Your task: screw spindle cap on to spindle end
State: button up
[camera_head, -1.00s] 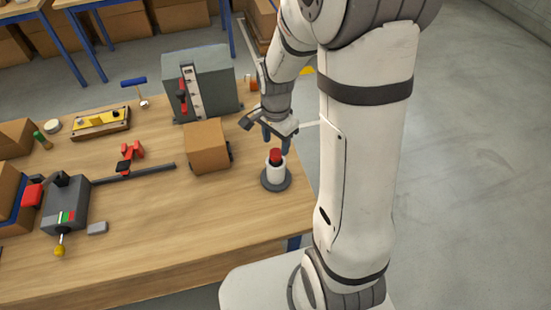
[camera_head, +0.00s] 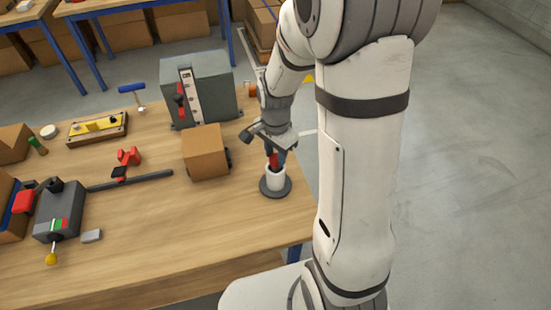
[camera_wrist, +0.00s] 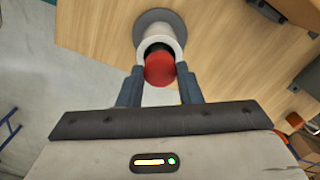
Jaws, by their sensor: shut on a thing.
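A red round piece (camera_head: 273,161), which looks like the spindle cap, is at the top of a white cylinder (camera_head: 275,178) on a dark round base at the table's right edge. My gripper (camera_head: 275,157) reaches down from above and is shut on the red piece. In the wrist view the red piece (camera_wrist: 159,69) lies between the dark blue fingers, with a dark gap or ring between it and the white cylinder (camera_wrist: 155,35). I cannot tell if the red piece still touches the cylinder. No part is clearly recognisable as the spindle end.
A brown box (camera_head: 204,153) with a dark round part on its right side stands close to the left. Behind it is a grey upright machine (camera_head: 210,88). A grey lever box (camera_head: 61,212) and a dark bar with red clamp (camera_head: 129,158) are further left. The table front is clear.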

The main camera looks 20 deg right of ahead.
jog(key=m, duration=0.4)
jog(key=shift+m, duration=0.3)
jog(key=shift+c, duration=0.3)
jog(key=m+b, duration=0.1)
jog(key=m, duration=0.4)
jog(key=m, duration=1)
jog(key=shift+b, duration=0.3)
jog(key=o, duration=0.9)
